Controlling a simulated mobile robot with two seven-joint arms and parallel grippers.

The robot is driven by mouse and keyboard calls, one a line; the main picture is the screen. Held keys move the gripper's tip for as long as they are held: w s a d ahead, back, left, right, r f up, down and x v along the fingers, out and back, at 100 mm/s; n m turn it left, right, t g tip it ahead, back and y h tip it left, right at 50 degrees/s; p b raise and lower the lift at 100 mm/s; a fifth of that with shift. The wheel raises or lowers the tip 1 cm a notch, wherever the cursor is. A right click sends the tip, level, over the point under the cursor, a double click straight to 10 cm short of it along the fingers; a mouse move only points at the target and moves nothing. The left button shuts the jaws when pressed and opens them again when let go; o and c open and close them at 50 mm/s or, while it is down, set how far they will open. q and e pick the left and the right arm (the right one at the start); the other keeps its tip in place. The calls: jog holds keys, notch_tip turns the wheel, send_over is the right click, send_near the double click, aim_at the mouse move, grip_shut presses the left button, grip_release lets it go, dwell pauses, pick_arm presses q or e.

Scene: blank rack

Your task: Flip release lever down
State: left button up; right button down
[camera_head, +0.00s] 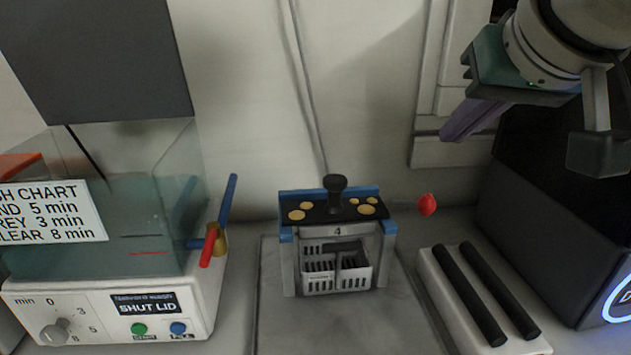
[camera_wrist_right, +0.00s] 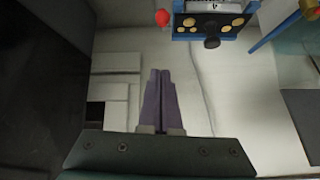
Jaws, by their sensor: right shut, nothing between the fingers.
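A red ball knob (camera_head: 427,204) stands just right of the blue-and-black top (camera_head: 335,205) of a small rack fixture; it also shows in the wrist view (camera_wrist_right: 162,17). I cannot tell whether it is the tip of the release lever, as no shaft is clear. A blue lever (camera_head: 228,198) and a red lever (camera_head: 208,246) meet at a brass fitting on the wash unit's right side; the blue one points up. My right gripper (camera_head: 450,134) has purple fingers pressed together, empty, above and right of the red knob, apart from it. My left gripper is out of view.
The fixture holds a white slotted basket (camera_head: 336,281) and has a black knob (camera_head: 336,183) on top. The glass-sided wash unit (camera_head: 110,310) is at left. A pale block with two black bars (camera_head: 470,295) and a dark machine (camera_head: 555,220) are at right.

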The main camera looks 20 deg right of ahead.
jog(key=shift+w+d+f, duration=0.1)
jog(key=shift+w, duration=0.1)
jog(key=b, duration=0.2)
send_over(408, 202)
jog(key=d, duration=0.1)
notch_tip(408, 202, down, 7)
jog(key=shift+s+a+f+p, duration=0.2)
jog(key=shift+s+f, duration=0.1)
jog(key=shift+s, duration=0.35)
jog(key=shift+s+a+f+p, duration=0.1)
jog(key=shift+s+a+f, duration=0.2)
jog(key=shift+s, duration=0.4)
jog(key=shift+s+a+f+p, duration=0.15)
jog(key=shift+s+f, duration=0.15)
jog(key=shift+s, duration=0.35)
